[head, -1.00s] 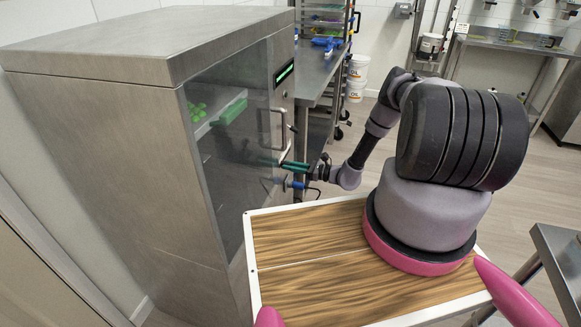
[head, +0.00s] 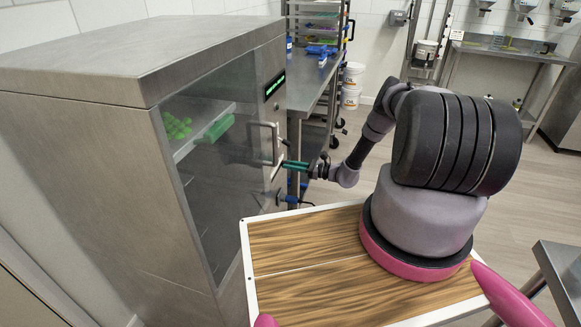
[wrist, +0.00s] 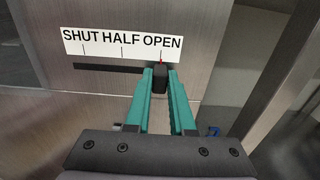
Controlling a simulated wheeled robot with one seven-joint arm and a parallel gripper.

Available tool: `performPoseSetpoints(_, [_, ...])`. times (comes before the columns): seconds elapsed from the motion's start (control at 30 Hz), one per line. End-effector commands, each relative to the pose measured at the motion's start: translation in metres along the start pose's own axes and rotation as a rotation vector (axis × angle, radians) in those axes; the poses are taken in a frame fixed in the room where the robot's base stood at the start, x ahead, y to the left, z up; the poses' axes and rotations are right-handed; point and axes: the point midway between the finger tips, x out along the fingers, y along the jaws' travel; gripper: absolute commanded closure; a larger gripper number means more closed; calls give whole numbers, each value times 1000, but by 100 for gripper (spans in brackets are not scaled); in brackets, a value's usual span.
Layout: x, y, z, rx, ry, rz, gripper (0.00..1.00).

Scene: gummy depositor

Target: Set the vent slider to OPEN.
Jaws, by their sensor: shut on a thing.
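The vent slider's black knob (wrist: 160,77) sits at the right end of its dark slot (wrist: 105,67) in the wrist view. Above it is a white label (wrist: 122,44) reading SHUT, HALF, OPEN, and the knob's small red pointer is at the tick under OPEN. My gripper (wrist: 158,78) has its two teal fingers closed on the knob from either side. In the head view my gripper (head: 284,163) is at the front edge of the steel cabinet (head: 75,150), beside the door handle; the knob itself cannot be made out there.
The cabinet's glass door (head: 215,190) is shut, with green gummies (head: 176,126) inside. A bar handle (head: 276,142) and a lit display (head: 275,86) are on its front. A blue-handled valve (head: 291,199) lies below my gripper. A steel table (head: 312,82) stands behind.

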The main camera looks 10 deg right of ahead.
Motion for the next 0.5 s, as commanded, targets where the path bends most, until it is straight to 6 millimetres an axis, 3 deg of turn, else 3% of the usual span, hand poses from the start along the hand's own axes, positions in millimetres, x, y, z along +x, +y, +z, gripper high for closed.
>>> performPoseSetpoints(0.03, [-2, -5, 1, -5, 0, -9, 75])
performPoseSetpoints(0.1, [-1, -5, 1, -6, 0, -9, 48])
performPoseSetpoints(0.5, [-6, -3, 1, -3, 0, -6, 48])
